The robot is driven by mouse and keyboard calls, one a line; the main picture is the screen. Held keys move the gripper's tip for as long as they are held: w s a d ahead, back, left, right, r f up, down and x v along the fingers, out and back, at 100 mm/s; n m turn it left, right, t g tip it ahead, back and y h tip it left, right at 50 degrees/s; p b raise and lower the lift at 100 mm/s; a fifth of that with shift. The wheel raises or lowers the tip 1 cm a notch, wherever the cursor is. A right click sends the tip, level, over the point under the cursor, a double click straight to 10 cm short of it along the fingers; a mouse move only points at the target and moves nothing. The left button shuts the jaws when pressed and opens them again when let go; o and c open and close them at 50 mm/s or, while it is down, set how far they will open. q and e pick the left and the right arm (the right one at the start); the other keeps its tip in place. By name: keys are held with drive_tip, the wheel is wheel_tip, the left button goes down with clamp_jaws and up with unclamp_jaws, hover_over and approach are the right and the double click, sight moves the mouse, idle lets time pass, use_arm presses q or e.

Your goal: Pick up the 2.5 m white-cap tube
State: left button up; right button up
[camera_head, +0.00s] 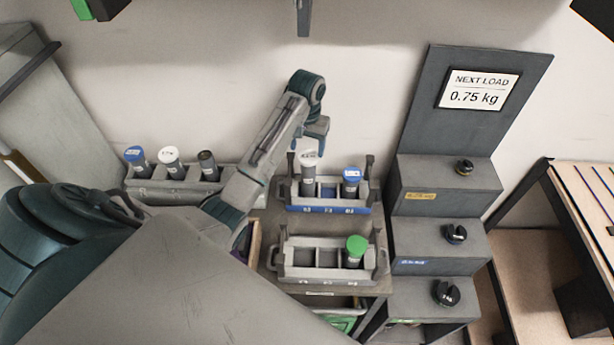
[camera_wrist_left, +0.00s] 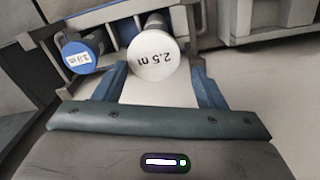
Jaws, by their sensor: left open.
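The 2.5 m white-cap tube (camera_head: 308,166) stands upright in the left slot of the blue-label rack (camera_head: 328,209). My left gripper (camera_head: 314,140) is open, just above this tube in the head view. In the left wrist view the fingers (camera_wrist_left: 157,76) lie on either side of the cap, with gaps; I cannot tell how deep they reach. A blue-cap tube (camera_head: 351,182) stands in the same rack and shows left of the white cap (camera_wrist_left: 80,54). My right gripper is not in view.
A front rack (camera_head: 300,272) holds a green-cap tube (camera_head: 355,250). A back-left rack (camera_head: 150,197) holds blue-cap, white-cap and dark-cap tubes. A stepped grey stand (camera_head: 440,235) with black knobs and a "NEXT LOAD 0.75 kg" sign (camera_head: 478,90) rises at right.

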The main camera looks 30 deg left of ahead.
sight(308, 154)
use_arm(q)
drive_tip(key=shift+s+d+f, duration=0.15)
drive_tip(key=shift+d+f, duration=0.1)
drive_tip(key=shift+f, duration=0.5)
drive_tip(key=shift+d+f, duration=0.1)
drive_tip(key=shift+f, duration=0.75)
wheel_tip(308, 154, down, 4)
drive_tip(key=p, duration=0.3)
drive_tip(key=shift+s+d, duration=0.1)
drive_tip(key=shift+d+f, duration=0.1)
drive_tip(key=shift+f, duration=0.6)
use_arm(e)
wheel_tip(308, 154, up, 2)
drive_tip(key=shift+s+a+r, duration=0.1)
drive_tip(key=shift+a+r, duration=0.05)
use_arm(q)
drive_tip(key=c, duration=1)
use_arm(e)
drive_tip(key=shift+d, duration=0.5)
